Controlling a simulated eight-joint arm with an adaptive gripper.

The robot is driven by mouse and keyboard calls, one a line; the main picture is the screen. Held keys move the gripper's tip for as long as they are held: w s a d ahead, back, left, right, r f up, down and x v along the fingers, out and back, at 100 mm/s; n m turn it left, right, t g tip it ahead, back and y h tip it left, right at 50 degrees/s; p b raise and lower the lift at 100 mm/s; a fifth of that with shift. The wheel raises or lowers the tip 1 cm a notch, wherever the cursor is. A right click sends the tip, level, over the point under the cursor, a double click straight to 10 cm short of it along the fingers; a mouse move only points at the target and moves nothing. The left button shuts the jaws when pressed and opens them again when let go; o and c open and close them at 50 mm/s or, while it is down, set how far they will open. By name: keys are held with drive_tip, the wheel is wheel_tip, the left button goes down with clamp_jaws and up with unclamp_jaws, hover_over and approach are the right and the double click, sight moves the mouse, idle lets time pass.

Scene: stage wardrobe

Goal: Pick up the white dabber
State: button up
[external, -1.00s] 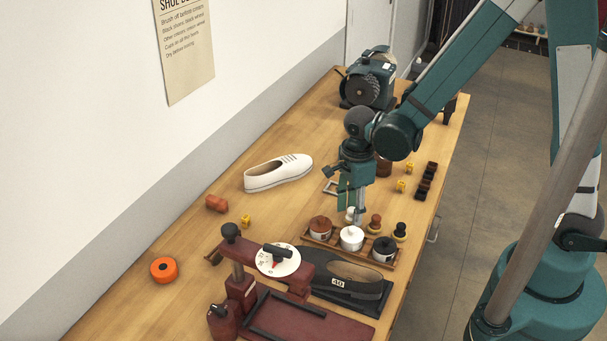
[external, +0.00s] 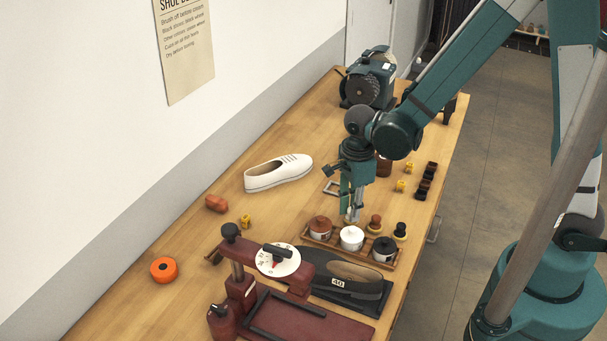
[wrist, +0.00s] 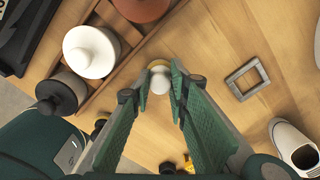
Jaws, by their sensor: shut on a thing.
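The white dabber (wrist: 160,81) has a pale rounded knob and a yellowish base. In the wrist view it sits between my fingertips at the top centre. My gripper (wrist: 158,88) is shut on its knob. In the external view my gripper (external: 354,211) points down just behind the jar rack, and the fingers mostly hide the dabber (external: 350,220). It appears to stand on the table; any gap beneath it cannot be told.
A wooden rack with a brown jar (external: 320,226), a white jar (external: 351,238) and a black jar (external: 385,249) stands close in front. A brown dabber (external: 375,222) and a black dabber (external: 400,231) stand to the right. A grey frame (wrist: 247,79) and white shoe (external: 278,172) lie nearby.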

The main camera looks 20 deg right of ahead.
drive_tip(key=shift+r, duration=0.45)
drive_tip(key=shift+c, duration=0.8)
drive_tip(key=shift+r+p, duration=0.55)
drive_tip(key=shift+r, duration=3.85)
